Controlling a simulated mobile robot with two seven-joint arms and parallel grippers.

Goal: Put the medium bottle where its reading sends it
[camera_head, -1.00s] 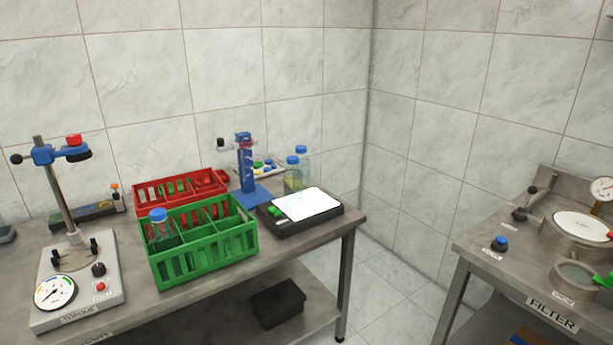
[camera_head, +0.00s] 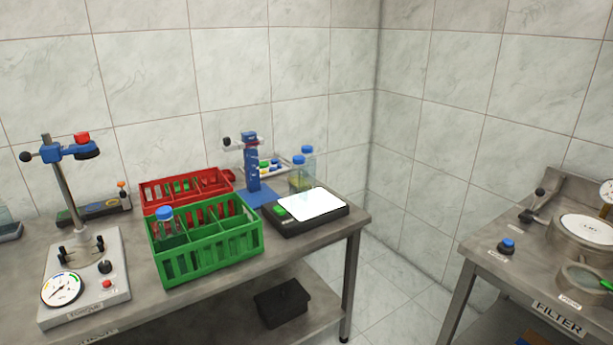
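One bottle (camera_head: 167,224) stands in the left part of the green crate (camera_head: 212,262). Neither of my grippers is in view.
A red crate (camera_head: 186,187) stands behind the green crate. The filter bench (camera_head: 490,255) is at the right, across a floor gap. A black bin (camera_head: 283,303) sits on the lower shelf.

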